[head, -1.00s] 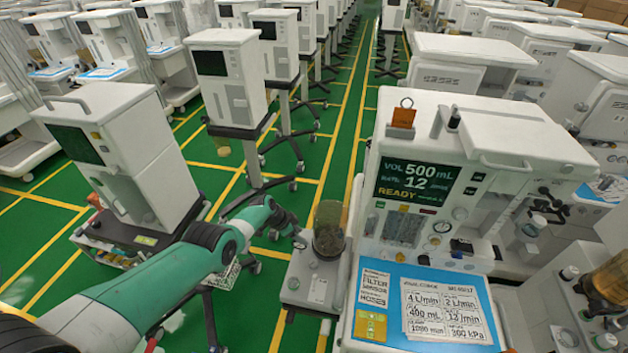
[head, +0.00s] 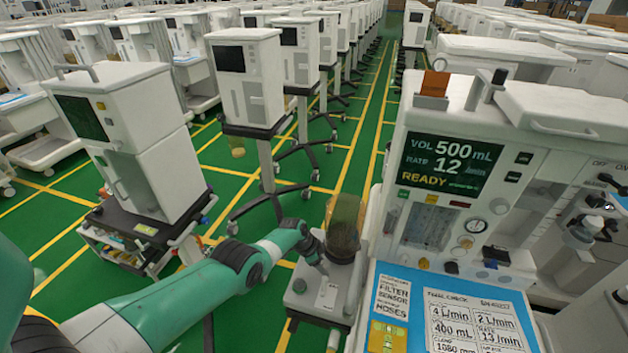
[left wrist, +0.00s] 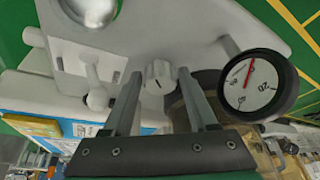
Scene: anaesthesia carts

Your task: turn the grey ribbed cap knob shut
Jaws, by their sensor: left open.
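The grey ribbed cap knob (left wrist: 158,76) shows in the left wrist view on the underside or side of a pale housing, with a short dark mark on its face. My left gripper (left wrist: 160,82) is open, with its two fingers pointing toward the knob. The knob appears between the fingertips; I cannot tell whether they touch it. In the head view my left gripper (head: 318,256) is at the canister unit, left of the main cart, and the knob cannot be made out there. My right gripper is not in view.
A round gauge (left wrist: 250,85) sits right of the fingers, and a ball-ended lever (left wrist: 97,92) to their left. The amber canister (head: 344,228) stands on a pale side unit (head: 325,296) beside the cart. Green floor (head: 240,330) lies left of it.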

